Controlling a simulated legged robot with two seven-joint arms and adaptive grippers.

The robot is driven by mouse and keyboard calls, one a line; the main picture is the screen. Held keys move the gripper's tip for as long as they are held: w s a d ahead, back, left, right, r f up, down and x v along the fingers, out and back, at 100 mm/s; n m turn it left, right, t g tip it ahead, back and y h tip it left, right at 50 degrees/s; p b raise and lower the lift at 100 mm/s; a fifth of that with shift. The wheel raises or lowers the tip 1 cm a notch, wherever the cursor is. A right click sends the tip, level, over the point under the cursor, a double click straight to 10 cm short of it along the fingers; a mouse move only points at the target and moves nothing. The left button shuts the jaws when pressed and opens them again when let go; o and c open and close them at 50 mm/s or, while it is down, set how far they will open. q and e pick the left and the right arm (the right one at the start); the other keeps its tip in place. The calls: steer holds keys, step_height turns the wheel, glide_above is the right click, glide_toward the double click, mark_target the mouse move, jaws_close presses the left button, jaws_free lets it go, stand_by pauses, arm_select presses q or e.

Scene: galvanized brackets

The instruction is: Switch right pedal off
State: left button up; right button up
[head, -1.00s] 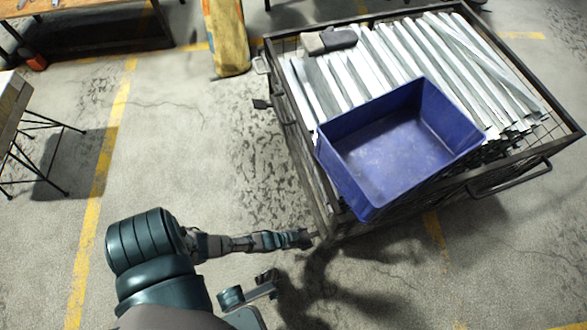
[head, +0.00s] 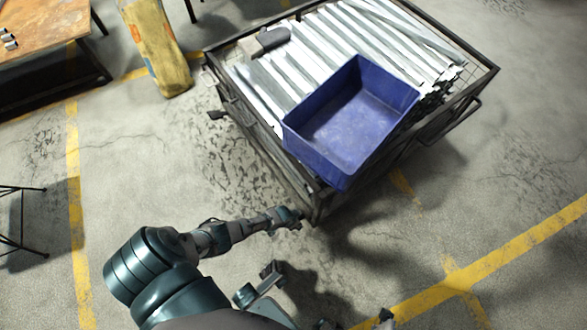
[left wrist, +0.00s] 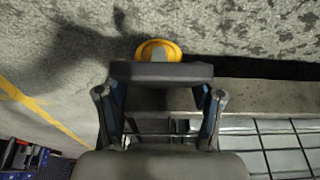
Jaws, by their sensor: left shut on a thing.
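A dark wire-sided cart (head: 487,82) stands at the upper middle of the head view. My left gripper (head: 291,217) is low at the cart's near corner. In the left wrist view my left gripper (left wrist: 160,95) has its fingers on both sides of a dark flat plate (left wrist: 160,72), which looks like a pedal, and is shut on it. A round yellow part (left wrist: 158,50), perhaps a caster wheel, shows just beyond the plate. The pedals are too small to tell in the head view. I cannot identify my right gripper in either view.
A blue bin (head: 345,120) sits tilted on galvanized brackets (head: 345,45) in the cart. A grey object (head: 263,42) lies at its far left. A yellow sack-like object (head: 157,50) and a wooden table (head: 40,40) stand at upper left. The floor right of the cart is clear.

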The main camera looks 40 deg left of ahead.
stand_by(0.3)
arm_select(q)
steer(key=o, duration=1.7)
steer(key=shift+f, duration=0.1)
steer(key=v, duration=1.2)
steer(key=shift+w, duration=0.1)
